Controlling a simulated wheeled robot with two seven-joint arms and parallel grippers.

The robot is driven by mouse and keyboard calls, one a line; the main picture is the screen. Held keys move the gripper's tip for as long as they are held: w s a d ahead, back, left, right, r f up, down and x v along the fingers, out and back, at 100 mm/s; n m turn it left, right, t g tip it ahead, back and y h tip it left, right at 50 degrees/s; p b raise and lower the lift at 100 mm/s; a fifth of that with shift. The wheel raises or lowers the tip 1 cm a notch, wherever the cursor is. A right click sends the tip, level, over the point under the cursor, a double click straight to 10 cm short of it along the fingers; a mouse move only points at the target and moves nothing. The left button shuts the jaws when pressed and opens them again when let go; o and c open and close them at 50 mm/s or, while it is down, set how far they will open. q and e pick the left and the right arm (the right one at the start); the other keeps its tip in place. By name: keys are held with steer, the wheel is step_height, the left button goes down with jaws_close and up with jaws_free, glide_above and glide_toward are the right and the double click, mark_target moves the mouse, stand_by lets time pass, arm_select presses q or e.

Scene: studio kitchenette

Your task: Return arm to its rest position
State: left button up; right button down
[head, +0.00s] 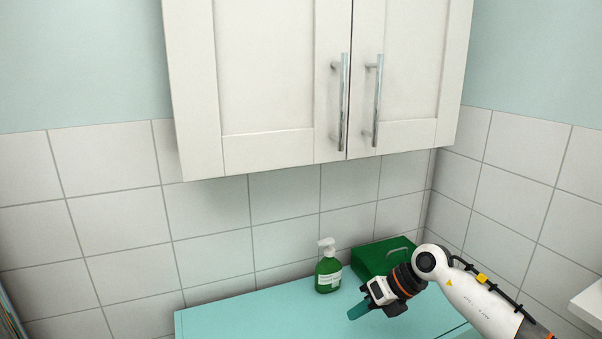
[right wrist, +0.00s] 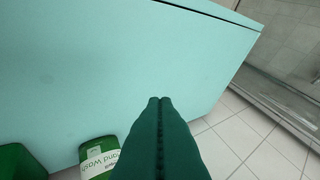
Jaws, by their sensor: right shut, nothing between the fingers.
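My right gripper (head: 358,311) is over the turquoise counter (head: 235,314), in front of a green box and to the right of a soap bottle. Its teal fingers point left and down. In the right wrist view the right gripper's fingers (right wrist: 160,103) are pressed together with nothing between them. My right arm (head: 478,300) comes in from the lower right. My left gripper does not show in the head view.
A green hand-wash bottle (head: 328,273) with a white pump stands on the counter. A green box (head: 372,258) with a grey handle sits at the back. A closed white wall cabinet (head: 272,75) hangs above. A white ledge (head: 588,303) juts out at the right edge.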

steer(key=s+a+r+m+t+y, duration=0.1)
steer(key=s+a+r+m+y, duration=0.15)
steer(key=a+y, duration=0.55)
step_height(320, 180, up, 6)
steer(key=s+a+m+t, duration=0.1)
steer(key=s+m+t, duration=0.1)
steer(key=m+t, duration=0.8)
steer(key=s+d+f+m+t+h, duration=0.1)
steer(key=s+d+f+m+h, duration=0.3)
steer(key=d+f+m+h, duration=0.55)
steer(key=s+d+f+m+h, duration=0.4)
steer(key=d+m+h, duration=0.25)
steer(key=m, duration=0.65)
steer(key=s+f+m+g, duration=0.2)
steer(key=s+f+g, duration=0.2)
steer(key=s, duration=0.4)
steer(key=s+d+f+m+g, duration=0.1)
steer(key=s+f+g, duration=0.2)
steer(key=s, duration=0.4)
steer(key=s+f+m+g, duration=0.2)
steer(key=s+f+g, duration=0.2)
steer(key=s, duration=0.4)
step_height(320, 180, down, 27)
steer(key=s, duration=0.1)
steer(key=s+d+f+g, duration=0.2)
steer(key=s+d+f, duration=0.1)
steer(key=s+f, duration=1.2)
steer(key=shift+s+n, duration=0.4)
steer(key=shift+s, duration=0.15)
